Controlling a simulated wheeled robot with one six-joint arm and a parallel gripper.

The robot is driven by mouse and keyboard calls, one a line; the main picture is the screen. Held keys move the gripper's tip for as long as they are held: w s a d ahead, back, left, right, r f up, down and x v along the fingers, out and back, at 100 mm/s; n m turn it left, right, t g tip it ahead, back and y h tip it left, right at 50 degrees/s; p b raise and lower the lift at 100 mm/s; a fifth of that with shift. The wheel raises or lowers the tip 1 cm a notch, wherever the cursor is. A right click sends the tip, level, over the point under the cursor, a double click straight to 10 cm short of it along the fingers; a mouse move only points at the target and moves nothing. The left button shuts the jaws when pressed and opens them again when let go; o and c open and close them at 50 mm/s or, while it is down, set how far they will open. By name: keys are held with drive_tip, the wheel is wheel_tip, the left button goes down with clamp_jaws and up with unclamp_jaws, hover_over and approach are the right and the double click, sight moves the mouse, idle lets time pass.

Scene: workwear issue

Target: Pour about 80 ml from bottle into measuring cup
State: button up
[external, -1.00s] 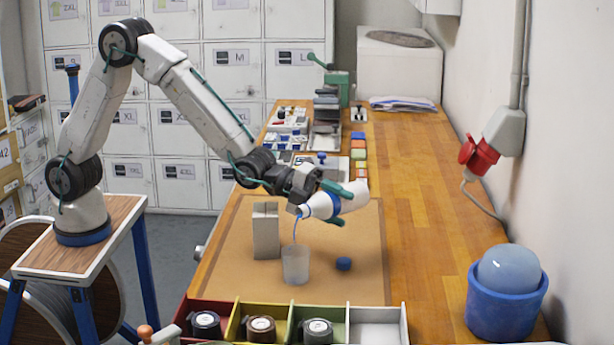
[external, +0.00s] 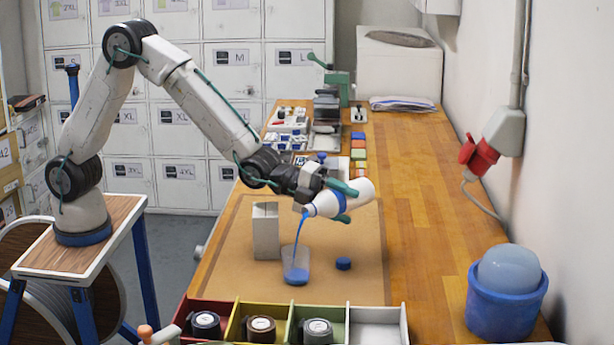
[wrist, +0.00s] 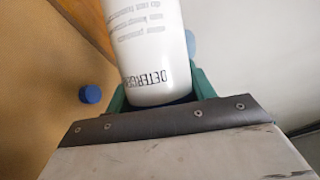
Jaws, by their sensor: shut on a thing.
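The white bottle (external: 350,195) is held tilted in my gripper (external: 343,198), its mouth low and to the left. In the wrist view the bottle (wrist: 150,45) shows dark lettering that reads as detergent, between the green fingers. A blue stream (external: 300,232) runs from the mouth down into the clear measuring cup (external: 296,262). The cup stands on the brown mat with blue liquid in its lower part; its markings are too small to read. The blue cap (external: 343,264) lies on the mat right of the cup; it also shows in the wrist view (wrist: 90,94).
A grey-white upright box (external: 266,232) stands just behind and left of the cup. A divided coloured tray (external: 380,325) with several rolls is at the front. A blue tub (external: 503,305) stands at the right.

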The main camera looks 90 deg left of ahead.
drive_tip(key=shift+w+a, duration=0.2)
drive_tip(key=shift+w, duration=0.1)
drive_tip(key=shift+f+m+t+p, duration=0.3)
drive_tip(key=shift+p, duration=0.05)
idle(1.6)
drive_tip(key=shift+a+r, duration=0.1)
drive_tip(key=shift+r, duration=0.2)
drive_tip(key=shift+a+r+n, duration=0.15)
drive_tip(key=shift+n, duration=0.45)
drive_tip(key=shift+w+a+f+n+g, duration=0.1)
drive_tip(key=shift+f+n+g, duration=0.1)
drive_tip(key=shift+n+g, duration=0.3)
drive_tip(key=shift+a+f+n+g, duration=0.1)
drive_tip(key=shift+f+n+g, duration=0.35)
drive_tip(key=shift+f, duration=0.25)
drive_tip(key=shift+f+h, duration=0.1)
drive_tip(key=shift+h, duration=0.2)
drive_tip(key=shift+f, duration=0.1)
